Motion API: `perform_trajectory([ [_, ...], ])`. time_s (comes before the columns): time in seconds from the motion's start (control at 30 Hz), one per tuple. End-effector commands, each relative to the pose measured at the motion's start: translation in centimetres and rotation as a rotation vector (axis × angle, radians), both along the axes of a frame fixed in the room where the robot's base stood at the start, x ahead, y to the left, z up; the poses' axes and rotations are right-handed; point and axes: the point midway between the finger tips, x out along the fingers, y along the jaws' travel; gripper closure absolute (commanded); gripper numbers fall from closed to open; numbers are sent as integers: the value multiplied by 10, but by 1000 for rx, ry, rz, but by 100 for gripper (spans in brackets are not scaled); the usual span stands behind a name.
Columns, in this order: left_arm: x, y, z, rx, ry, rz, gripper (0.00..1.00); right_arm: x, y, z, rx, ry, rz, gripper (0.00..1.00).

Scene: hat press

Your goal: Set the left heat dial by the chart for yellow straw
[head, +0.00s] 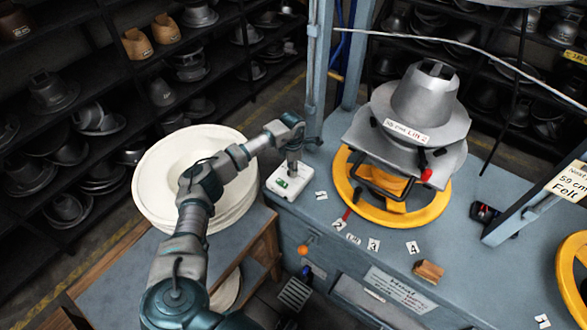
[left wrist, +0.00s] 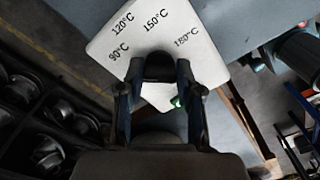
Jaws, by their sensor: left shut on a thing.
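The left heat dial's white plate (head: 278,189) sits on the blue-grey bench beside the stack of pale hats. In the left wrist view the plate (left wrist: 104,42) carries marks for 90, 120, 150 and what looks like 180 °C. My left gripper (head: 292,167) points down onto this plate from above. In the left wrist view its fingers (left wrist: 158,72) are shut on the dark dial knob (left wrist: 159,66). The knob's pointer is hidden, so its setting cannot be read. A green spot shows on the plate near the fingers. I see no readable chart for yellow straw. My right gripper is out of view.
Pale hats (head: 150,190) are stacked left of the dial. A grey metal hat block (head: 425,95) stands over a yellow ring (head: 345,190) to the right. Number cards and a wooden brush (head: 429,271) lie along the front. A "59 cm Felt" card (head: 571,182) is at far right.

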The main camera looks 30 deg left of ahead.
Motion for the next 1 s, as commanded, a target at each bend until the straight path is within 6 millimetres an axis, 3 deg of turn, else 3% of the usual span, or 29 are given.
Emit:
perform_trajectory([
  [0.6,-2,-3,-2,-3,4,-571,99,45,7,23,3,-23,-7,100],
  [1.0,-2,-3,-1,-4,5,-798,100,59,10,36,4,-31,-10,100],
])
